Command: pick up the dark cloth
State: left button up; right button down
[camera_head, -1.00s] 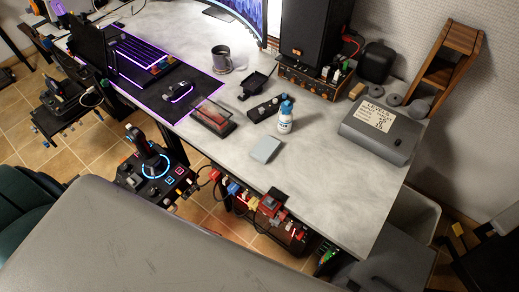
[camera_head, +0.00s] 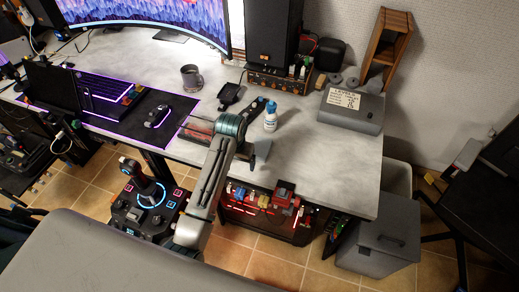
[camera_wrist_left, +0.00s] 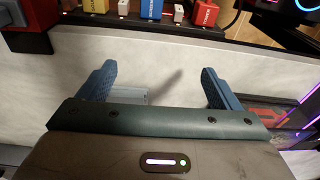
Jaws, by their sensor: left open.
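A small flat grey piece (camera_head: 263,148), which looks like the folded cloth, lies near the front edge of the white desk (camera_head: 310,165); it looks light grey rather than dark. My left gripper (camera_head: 243,151) is over the desk just left of it in the head view and partly hides it. In the left wrist view the gripper (camera_wrist_left: 160,75) is open, with nothing between its fingertips. A pale grey edge (camera_wrist_left: 131,94) shows behind the gripper body, beside the left-hand finger; most of it is hidden. My right gripper is not in view.
A white bottle with a blue cap (camera_head: 271,116) stands just behind the cloth. A mug (camera_head: 191,76), a mouse (camera_head: 157,116) and a grey box (camera_head: 351,109) are on the desk. Colourful small boxes (camera_head: 264,199) sit below the front edge. The desk's right front is clear.

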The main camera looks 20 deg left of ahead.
pick_arm(q)
notch_tip(320, 180, up, 8)
jog(key=g, duration=0.1)
send_over(260, 146)
jog(key=f, duration=0.3)
jog(key=f+p, duration=0.1)
jog(key=f, duration=0.1)
jog(key=shift+w+d+f, duration=0.1)
jog(key=shift+w+f, duration=0.15)
jog(key=shift+f, duration=0.1)
jog(key=shift+s+f+p, duration=0.1)
jog(key=shift+f+p, duration=0.2)
jog(key=f, duration=0.1)
jog(key=f+p, duration=0.1)
jog(key=f, duration=0.1)
jog(key=shift+s+f, duration=0.2)
jog(key=shift+f, duration=0.6)
jog(key=c, duration=1.1)
